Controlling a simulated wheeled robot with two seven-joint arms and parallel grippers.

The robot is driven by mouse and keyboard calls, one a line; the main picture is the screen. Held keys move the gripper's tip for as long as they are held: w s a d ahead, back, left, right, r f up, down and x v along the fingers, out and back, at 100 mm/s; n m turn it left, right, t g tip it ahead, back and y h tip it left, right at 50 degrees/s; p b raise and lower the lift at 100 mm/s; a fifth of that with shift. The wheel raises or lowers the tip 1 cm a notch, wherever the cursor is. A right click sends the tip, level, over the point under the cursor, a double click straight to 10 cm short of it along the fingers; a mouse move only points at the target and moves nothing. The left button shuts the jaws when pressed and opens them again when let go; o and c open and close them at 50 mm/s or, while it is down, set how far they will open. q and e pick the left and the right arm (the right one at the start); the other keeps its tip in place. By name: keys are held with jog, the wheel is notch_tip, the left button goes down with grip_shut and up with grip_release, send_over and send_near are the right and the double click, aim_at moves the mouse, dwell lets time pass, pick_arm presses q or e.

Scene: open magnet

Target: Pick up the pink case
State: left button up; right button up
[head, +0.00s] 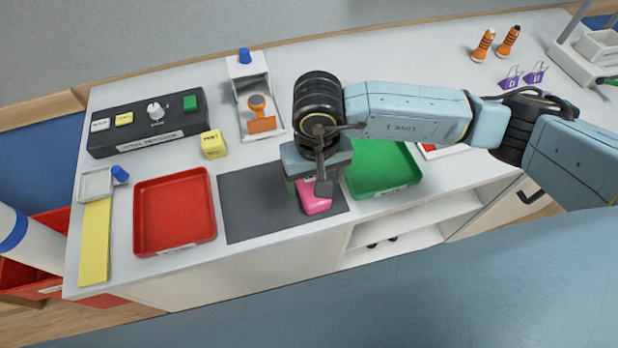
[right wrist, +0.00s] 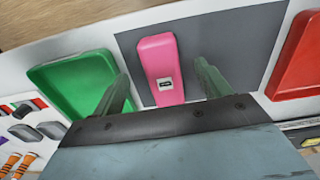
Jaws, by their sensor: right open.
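The pink case (head: 316,197) lies on the dark grey mat (head: 250,205), between the red tray and the green tray. In the head view my right gripper (head: 309,190) is above it and hides part of it. In the right wrist view the pink case (right wrist: 161,68) shows almost whole, with a small light label on it. My right gripper (right wrist: 163,88) is open there, with one finger on each side of the case. Whether the fingers touch it I cannot tell. My left gripper is not in view.
A red tray (head: 137,222) stands left of the mat and a green tray (head: 411,176) right of it. A control box (head: 105,139), yellow block (head: 213,144) and stamp (head: 262,124) stand behind. The mat's left part is clear.

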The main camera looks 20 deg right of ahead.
aim_at(309, 181)
notch_tip(309, 181, down, 5)
jog(key=shift+p, duration=0.45)
jog(key=c, duration=1.1)
